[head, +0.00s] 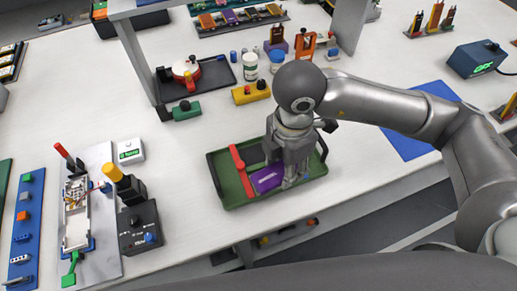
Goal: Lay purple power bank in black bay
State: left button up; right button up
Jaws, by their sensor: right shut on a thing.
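The purple power bank (266,180) is low over the green tray (235,198), at the tray's near middle. It looks slightly tilted, and I cannot tell whether it touches the tray floor. My right gripper (281,180) comes down from above and is shut on it, hiding its right side. A black bay (251,153) shows inside the tray just behind the power bank, partly covered by the gripper. A red bar (241,170) lies across the tray left of the power bank. My left gripper is not in view.
A black box with a yellow-topped lever (139,227) and a fixture on a metal plate (76,213) stand at the left. Yellow (251,93) and green (187,111) blocks lie behind the tray. A blue mat (408,145) lies right. White table is clear left of the tray.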

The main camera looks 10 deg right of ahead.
jog(key=shift+a+r+m, duration=0.1)
jog(key=shift+a+m, duration=0.15)
jog(key=shift+m, duration=0.55)
jog(key=shift+w, duration=0.2)
jog(key=w+f+p, duration=0.1)
jog(key=w+f, duration=0.1)
jog(key=w, duration=0.2)
jog(key=w+f+p, duration=0.1)
jog(key=w+f, duration=0.2)
jog(key=w, duration=0.1)
jog(key=w+f+p, duration=0.1)
jog(key=w+f, duration=0.2)
jog(key=w, duration=0.1)
jog(key=shift+w+a+f, duration=0.2)
jog(key=shift+w+f+p, duration=0.35)
jog(key=shift+w+f, duration=0.25)
jog(key=shift+f, duration=0.15)
notch_tip(320, 180, down, 3)
jog(key=shift+s, duration=0.15)
jog(key=shift+f, duration=0.1)
